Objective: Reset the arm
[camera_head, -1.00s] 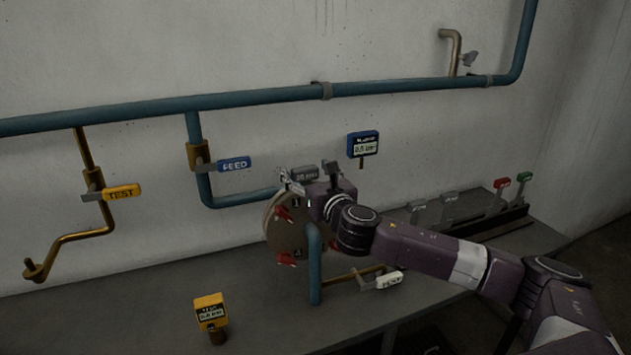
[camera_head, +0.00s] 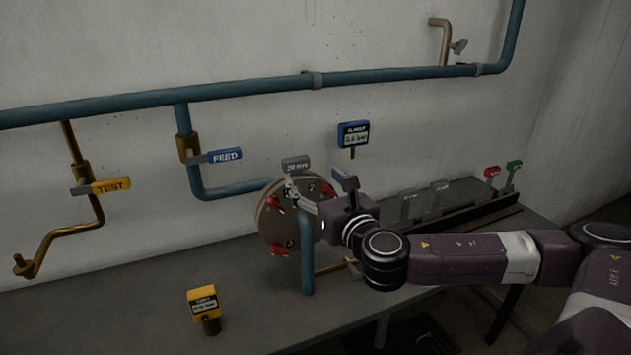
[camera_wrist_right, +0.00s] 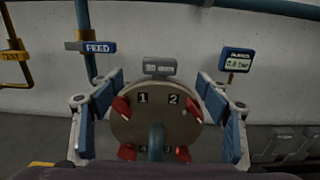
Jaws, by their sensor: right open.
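My right arm comes in from the right in the head view. My right gripper (camera_head: 304,198) is open and empty in front of a round valve disc (camera_head: 266,222) with red clamps and number plates. In the right wrist view the blue-padded fingers stand wide apart on either side of the disc (camera_wrist_right: 150,112). I cannot tell whether they touch it. A grey "20 mm" tag (camera_head: 296,163) sits above the disc. My left gripper is not in view.
A blue pipe (camera_head: 307,260) stands before the disc. Blue FEED (camera_head: 226,156) and yellow TEST (camera_head: 110,187) handles are to the left. A yellow gauge (camera_head: 203,304) stands on the bench, a blue gauge (camera_head: 353,135) behind. Red (camera_head: 492,172) and green (camera_head: 514,165) levers are at right.

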